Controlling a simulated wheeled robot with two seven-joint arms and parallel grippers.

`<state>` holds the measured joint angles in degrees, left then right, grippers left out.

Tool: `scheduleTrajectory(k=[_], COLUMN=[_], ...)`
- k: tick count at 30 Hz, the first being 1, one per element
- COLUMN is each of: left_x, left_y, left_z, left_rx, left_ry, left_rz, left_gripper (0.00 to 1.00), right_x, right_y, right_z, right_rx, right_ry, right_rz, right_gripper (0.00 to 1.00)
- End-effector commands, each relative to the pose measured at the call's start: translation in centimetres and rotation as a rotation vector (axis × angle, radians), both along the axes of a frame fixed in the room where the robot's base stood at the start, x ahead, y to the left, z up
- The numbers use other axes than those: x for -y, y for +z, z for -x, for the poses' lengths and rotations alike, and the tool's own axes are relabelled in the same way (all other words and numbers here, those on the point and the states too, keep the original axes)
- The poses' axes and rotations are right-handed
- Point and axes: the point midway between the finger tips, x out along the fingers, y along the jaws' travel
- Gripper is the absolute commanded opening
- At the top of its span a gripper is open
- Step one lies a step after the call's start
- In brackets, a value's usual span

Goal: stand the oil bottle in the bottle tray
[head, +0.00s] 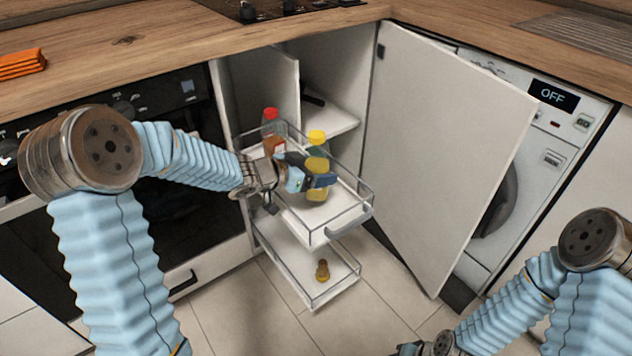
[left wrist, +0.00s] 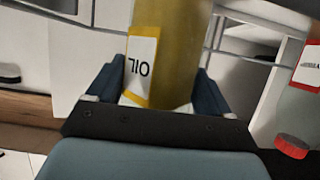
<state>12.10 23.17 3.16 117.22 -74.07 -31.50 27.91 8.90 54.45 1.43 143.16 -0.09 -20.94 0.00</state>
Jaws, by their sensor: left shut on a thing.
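The oil bottle (head: 317,165), yellow with a yellow cap, is upright in the head view, over the upper tray (head: 345,221) of the pull-out rack. My left gripper (head: 318,181) is shut around its middle. In the left wrist view the oil bottle (left wrist: 178,50) is between the two dark fingers, its white OIL label upside down in the picture. I cannot tell whether its base touches the tray floor. My right gripper (head: 410,349) shows only partly at the bottom edge of the head view; its fingers are not clear.
A red-capped bottle (head: 273,127) stands at the back left of the upper tray; its red cap (left wrist: 292,146) shows in the left wrist view. A small brown bottle (head: 322,270) stands in the lower tray (head: 337,291). The open cabinet door (head: 445,150) stands right of the rack.

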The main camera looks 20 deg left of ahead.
Motion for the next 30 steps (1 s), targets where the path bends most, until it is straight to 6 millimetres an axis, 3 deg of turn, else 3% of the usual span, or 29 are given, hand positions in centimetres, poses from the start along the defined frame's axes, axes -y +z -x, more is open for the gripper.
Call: scheduleTrajectory(k=[3,6,17,18,22,30], left_x=[0.1,0.1,0.0,0.0,0.0,0.0], left_y=[-2.2,-3.0,-3.3,-3.5,-3.4,-3.0], left_z=[0.0,0.0,0.0,0.0,0.0,0.0], left_rx=[-0.001,0.0,0.001,-0.001,-0.001,-0.001], left_ry=[0.0,-0.001,0.0,0.0,0.0,0.0], left_rz=[0.002,0.002,0.001,0.0,0.0,-0.001], left_gripper=[0.25,0.25,0.25,0.82,1.0,1.0], right_x=[0.2,0.3,0.4,0.4,0.4,0.3], right_y=[-0.9,-1.0,-1.1,-1.2,-1.1,-0.8], right_z=[-0.1,-0.1,-0.1,-0.2,-0.2,-0.1], right_rx=[0.001,0.002,0.002,0.003,0.002,0.003], right_ry=[-0.004,-0.005,-0.006,-0.007,-0.006,-0.006], right_rz=[0.003,0.004,0.005,0.005,0.005,0.004], right_gripper=[0.43,0.43,0.43,0.43,0.43,0.43])
